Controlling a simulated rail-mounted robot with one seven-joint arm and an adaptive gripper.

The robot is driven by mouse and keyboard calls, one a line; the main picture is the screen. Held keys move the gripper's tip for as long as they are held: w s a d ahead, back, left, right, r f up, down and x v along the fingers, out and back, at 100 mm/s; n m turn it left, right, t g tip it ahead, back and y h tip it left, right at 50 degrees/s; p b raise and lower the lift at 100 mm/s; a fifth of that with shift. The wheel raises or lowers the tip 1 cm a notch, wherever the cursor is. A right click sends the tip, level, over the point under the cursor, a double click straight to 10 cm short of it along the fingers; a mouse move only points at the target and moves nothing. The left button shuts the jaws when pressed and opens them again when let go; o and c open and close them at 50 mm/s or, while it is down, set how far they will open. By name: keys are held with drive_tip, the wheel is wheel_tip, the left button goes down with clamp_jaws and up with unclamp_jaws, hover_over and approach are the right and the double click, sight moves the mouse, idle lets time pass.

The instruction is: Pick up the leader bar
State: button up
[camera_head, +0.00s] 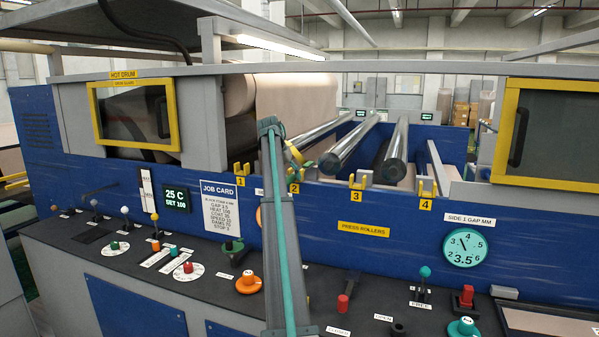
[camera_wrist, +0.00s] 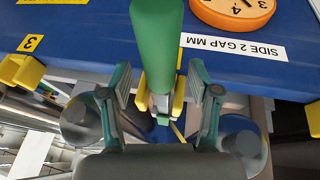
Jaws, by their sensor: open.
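A bar with a thick green grip (camera_wrist: 157,38), which I take to be the leader bar, points toward the camera in the wrist view. Its grey part lies in a yellow bracket (camera_wrist: 178,95) just beyond the grip. My gripper (camera_wrist: 160,78) is open, with one finger on each side of the bar and a visible gap to each finger. In the head view my arm reaches over the console to bracket 2 (camera_head: 293,188) and hides much of this spot. The rest of the bar is hidden.
Steel rollers (camera_head: 350,145) run back from the blue panel (camera_head: 400,225). Other yellow brackets (camera_head: 357,180) stand along its top edge. An orange gauge (camera_wrist: 233,10) is close by in the wrist view. Knobs and levers crowd the console (camera_head: 215,290).

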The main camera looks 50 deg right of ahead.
clamp_jaws()
idle(0.3)
idle(0.3)
